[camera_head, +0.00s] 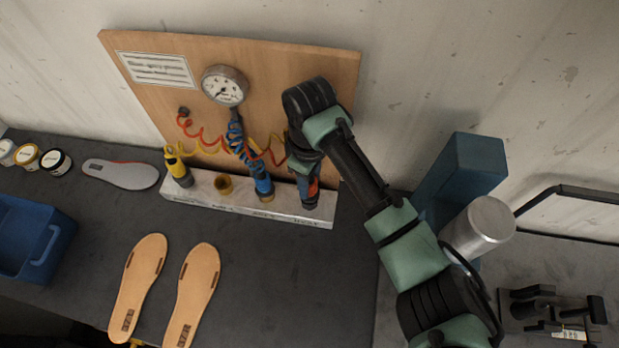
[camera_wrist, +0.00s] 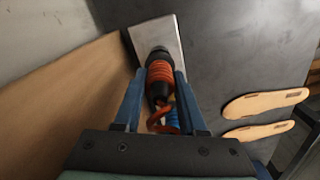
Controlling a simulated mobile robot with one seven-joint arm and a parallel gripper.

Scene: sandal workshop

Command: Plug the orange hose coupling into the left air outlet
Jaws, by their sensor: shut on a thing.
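The orange coupling (camera_head: 312,188) stands roughly upright at the right end of the pale rail (camera_head: 205,199). My gripper (camera_head: 305,180) is shut on it from above. In the wrist view the ribbed orange coupling (camera_wrist: 160,74) lies between the two blue-grey fingers of my gripper (camera_wrist: 160,80), its dark end at the rail. I cannot tell whether that end is seated or just above the rail. The left air outlet (camera_head: 223,185) is a short brass-coloured socket, empty, second from the left on the rail. A blue coupling (camera_head: 262,184) stands in the brass outlet between it and my gripper.
A yellow coupling (camera_head: 179,171) stands at the rail's left end. Coiled hoses hang before the wooden board (camera_head: 150,95) with a pressure gauge (camera_head: 225,86). Two tan soles (camera_head: 138,285) lie in front. A blue box (camera_head: 462,175) and metal cylinder (camera_head: 480,228) stand right.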

